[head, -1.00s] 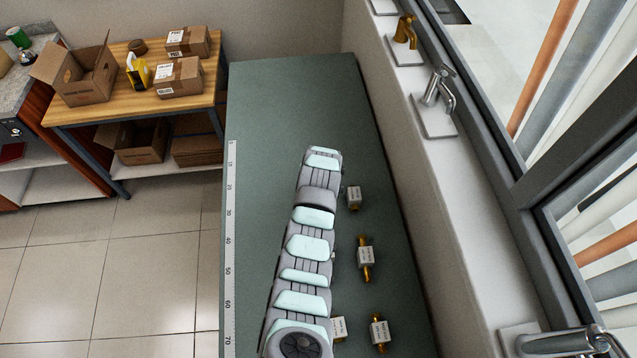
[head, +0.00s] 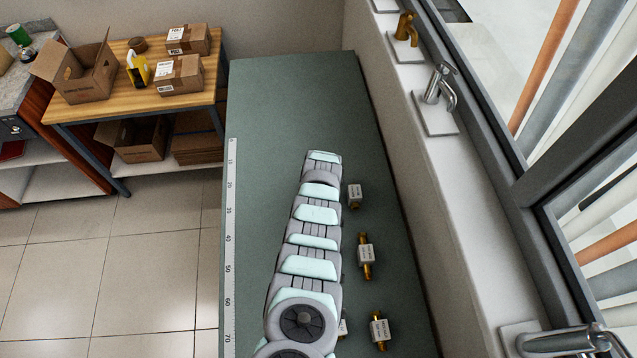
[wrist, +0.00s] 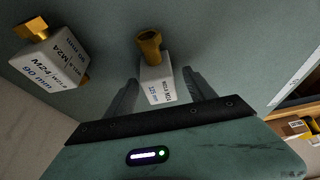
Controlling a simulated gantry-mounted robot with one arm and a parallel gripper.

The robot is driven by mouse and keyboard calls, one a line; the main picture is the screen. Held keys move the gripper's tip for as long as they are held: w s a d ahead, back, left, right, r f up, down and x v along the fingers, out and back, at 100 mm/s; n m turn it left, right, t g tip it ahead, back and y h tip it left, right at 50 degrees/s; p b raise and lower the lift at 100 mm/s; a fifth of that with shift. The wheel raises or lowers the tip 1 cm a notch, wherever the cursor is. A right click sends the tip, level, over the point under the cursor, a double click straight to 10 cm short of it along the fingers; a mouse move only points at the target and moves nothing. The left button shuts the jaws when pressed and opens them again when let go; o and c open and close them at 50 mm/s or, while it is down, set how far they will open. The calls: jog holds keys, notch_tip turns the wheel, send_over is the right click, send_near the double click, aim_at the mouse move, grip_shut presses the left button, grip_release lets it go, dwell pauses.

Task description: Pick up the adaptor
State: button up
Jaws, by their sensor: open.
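In the wrist view, my gripper (wrist: 160,77) has its two dark fingers apart. An adaptor (wrist: 158,84) with a white labelled block and a brass end shows between them; I cannot tell if either finger touches it. A second adaptor (wrist: 50,54), with a white block and brass end, lies to the left, outside the fingers. In the head view, adaptors lie right of my arm: a far one (head: 354,195), a middle one (head: 366,254) and a near one (head: 379,330). Another adaptor (head: 343,329) is mostly hidden by my arm. My gripper is hidden there.
The green bench (head: 290,100) is clear at its far end. A ruler strip (head: 231,240) runs along its left edge. A ledge with taps (head: 438,87) borders it at right. A wooden table (head: 135,108) with boxes stands at far left.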

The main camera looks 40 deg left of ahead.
jog(key=shift+w+a+f, duration=0.1)
jog(key=shift+w+f, duration=0.05)
jog(key=shift+f, duration=0.2)
jog(key=shift+c, duration=0.4)
grip_shut()
